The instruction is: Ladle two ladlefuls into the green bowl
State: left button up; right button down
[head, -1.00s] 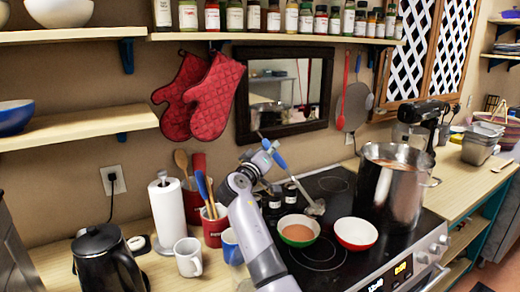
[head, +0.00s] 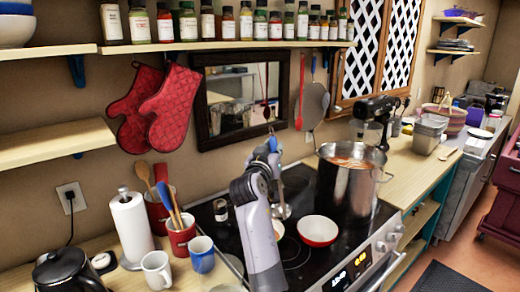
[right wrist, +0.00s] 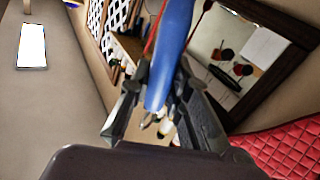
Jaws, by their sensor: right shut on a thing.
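My right gripper (head: 266,156) is shut on the blue handle of the ladle (head: 281,211), whose metal bowl hangs low over the stove, left of the pot. The blue handle (right wrist: 172,50) also shows between the fingers in the right wrist view. The large steel pot (head: 345,197) stands on the back right of the stove with orange-brown soup in it. The green bowl is almost wholly hidden behind my right arm in the head view; I cannot see its contents now. My left gripper is not in view.
A red bowl (head: 318,231), white inside and seemingly empty, sits on the stove (head: 296,252) in front of the pot. Mugs, a red utensil crock (head: 181,238), a paper towel roll (head: 131,228) and a black kettle (head: 70,272) crowd the counter at left.

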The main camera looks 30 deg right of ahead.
notch_tip(320, 180, up, 18)
jog(key=s+d+m+p, duration=0.2)
jog(key=s+d+p, duration=0.1)
jog(key=p, duration=0.4)
jog(key=shift+r, duration=0.15)
